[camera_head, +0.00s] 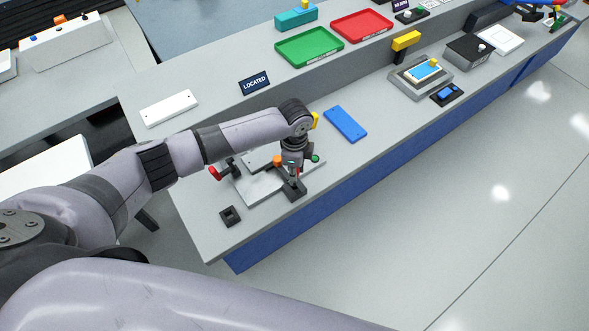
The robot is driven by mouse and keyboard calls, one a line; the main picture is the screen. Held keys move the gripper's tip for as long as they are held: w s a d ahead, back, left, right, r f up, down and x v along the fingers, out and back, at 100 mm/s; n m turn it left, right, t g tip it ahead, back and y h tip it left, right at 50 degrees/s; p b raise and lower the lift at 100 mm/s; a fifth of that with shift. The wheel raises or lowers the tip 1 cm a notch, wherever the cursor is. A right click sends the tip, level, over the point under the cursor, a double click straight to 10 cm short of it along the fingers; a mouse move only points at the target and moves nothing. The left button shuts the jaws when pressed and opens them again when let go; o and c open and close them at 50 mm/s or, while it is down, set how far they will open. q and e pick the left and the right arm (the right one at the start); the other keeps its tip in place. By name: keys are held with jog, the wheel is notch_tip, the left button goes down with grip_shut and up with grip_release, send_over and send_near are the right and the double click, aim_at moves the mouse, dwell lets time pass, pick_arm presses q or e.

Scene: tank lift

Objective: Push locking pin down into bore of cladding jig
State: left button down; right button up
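The cladding jig appears to be the pale metal plate assembly (252,188) near the left end of the bench. It has dark blocks and clamps, including a dark block (294,191) at its front right corner. My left gripper (294,173) points down over that corner, below the dark wrist. Its fingers are small and partly merged with the dark parts, so I cannot tell if they are open or shut. A small upright piece at the fingertips may be the locking pin, but I cannot make it out clearly. The bore is hidden. My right gripper is not in view.
A red handle (214,173), an orange knob (278,161) and a green knob (315,159) surround the jig. A black square socket (230,216) sits in front left. A blue plate (345,124) lies to the right. Green (309,47) and red (362,26) trays stand behind.

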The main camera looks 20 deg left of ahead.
aim_at(295, 186)
pick_arm(q)
jog(key=shift+p, duration=0.3)
jog(key=shift+f+b, duration=0.45)
jog(key=shift+f, duration=0.15)
jog(key=shift+f+b, duration=0.9)
jog(key=shift+f, duration=0.6)
dwell(0.4)
jog(key=c, duration=1.3)
grip_release()
jog(key=shift+o, duration=0.3)
jog(key=o, duration=0.4)
jog(key=shift+r, duration=0.1)
